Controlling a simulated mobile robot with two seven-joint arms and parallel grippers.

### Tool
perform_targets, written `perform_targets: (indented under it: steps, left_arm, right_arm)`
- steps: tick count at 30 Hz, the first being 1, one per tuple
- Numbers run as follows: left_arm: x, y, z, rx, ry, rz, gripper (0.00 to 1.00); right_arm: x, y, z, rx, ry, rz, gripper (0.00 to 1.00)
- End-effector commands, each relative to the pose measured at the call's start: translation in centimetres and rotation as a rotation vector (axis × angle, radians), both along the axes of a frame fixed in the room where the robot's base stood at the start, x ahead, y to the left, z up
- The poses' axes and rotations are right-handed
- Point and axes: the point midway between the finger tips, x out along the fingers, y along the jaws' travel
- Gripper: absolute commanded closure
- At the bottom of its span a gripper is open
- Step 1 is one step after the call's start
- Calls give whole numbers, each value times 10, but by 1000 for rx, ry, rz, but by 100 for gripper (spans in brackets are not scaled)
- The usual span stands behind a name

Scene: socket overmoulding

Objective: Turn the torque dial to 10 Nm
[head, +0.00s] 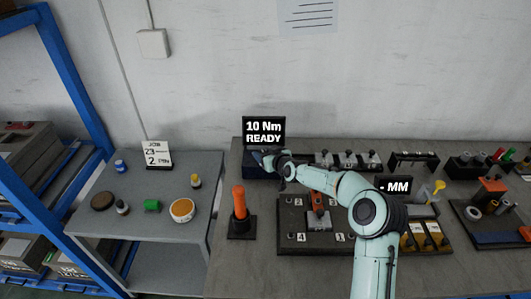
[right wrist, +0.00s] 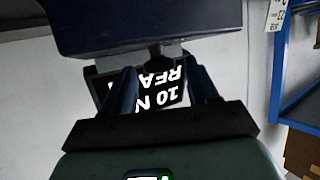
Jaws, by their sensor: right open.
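A display (head: 264,130) on the bench reads "10 Nm READY". It also shows upside down and partly covered in the right wrist view (right wrist: 152,88). Below it stands a dark blue box (head: 250,166), which fills the top of the right wrist view (right wrist: 150,24). My right gripper (head: 264,160) is at the front of this box in the head view. In the right wrist view its two fingers are apart with a gap between them (right wrist: 161,92). My left gripper is not in view.
An orange-handled tool (head: 239,203) stands upright left of my right arm. A dark numbered plate (head: 291,218) lies partly under the arm. A second display (head: 397,186) ending in "MM" is to the right. A lower grey table (head: 150,220) at left holds small items.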

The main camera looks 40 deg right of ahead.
Motion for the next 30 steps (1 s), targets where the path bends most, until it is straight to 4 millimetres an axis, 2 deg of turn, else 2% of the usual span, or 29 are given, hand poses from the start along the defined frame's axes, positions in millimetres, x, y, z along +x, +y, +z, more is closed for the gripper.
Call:
perform_targets:
  steps: [11, 15, 16, 30]
  left_arm:
    - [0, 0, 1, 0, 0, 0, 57]
    - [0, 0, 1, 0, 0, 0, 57]
    - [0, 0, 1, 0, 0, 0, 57]
    - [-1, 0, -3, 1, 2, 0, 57]
  right_arm:
    - [5, -1, -3, -1, 0, 0, 41]
    - [5, -1, -3, -1, 0, 0, 87]
    - [5, -1, -3, -1, 0, 0, 93]
    - [8, 10, -10, 4, 16, -64, 93]
